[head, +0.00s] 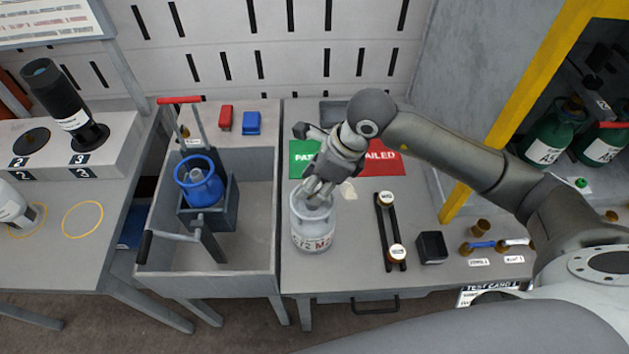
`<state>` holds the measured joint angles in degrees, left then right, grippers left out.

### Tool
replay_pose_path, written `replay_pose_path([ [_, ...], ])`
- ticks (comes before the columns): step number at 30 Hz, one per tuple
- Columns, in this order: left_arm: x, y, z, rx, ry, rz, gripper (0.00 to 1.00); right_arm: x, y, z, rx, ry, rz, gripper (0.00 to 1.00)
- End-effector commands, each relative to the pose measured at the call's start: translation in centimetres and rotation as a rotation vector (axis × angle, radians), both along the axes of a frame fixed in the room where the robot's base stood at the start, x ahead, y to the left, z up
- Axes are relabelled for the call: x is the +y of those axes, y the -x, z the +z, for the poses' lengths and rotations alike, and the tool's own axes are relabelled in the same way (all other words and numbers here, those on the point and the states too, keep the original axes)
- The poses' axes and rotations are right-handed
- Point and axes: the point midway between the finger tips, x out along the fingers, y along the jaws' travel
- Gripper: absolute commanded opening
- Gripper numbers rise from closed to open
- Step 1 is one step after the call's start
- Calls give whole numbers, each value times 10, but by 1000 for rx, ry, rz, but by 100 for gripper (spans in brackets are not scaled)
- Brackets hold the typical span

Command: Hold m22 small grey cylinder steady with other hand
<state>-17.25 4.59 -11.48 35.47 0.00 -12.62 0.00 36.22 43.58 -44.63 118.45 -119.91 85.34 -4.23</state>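The small grey cylinder (312,232) stands upright on the grey table, near its left edge, with a dark and red printed label on its front. My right gripper (318,192) comes down from above and its fingers are at the cylinder's open collar. The fingers overlap the top of the cylinder, so I cannot tell whether they are closed on it. My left gripper is not in view.
A green and red mat (384,163) lies behind the gripper. A black rack (380,235) and a small black box (432,247) stand to the right. A sunken bay (255,250) on the left holds a blue cylinder (200,187) in a dark holder. A yellow post (533,85) rises at right.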

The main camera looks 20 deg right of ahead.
Motion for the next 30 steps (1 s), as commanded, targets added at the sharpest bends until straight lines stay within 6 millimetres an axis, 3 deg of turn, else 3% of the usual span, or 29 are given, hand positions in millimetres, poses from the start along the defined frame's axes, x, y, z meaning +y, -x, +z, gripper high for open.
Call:
replay_pose_path([
  [30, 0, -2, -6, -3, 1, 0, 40, 0, 0, 1, -1, 0, 0, 12],
])
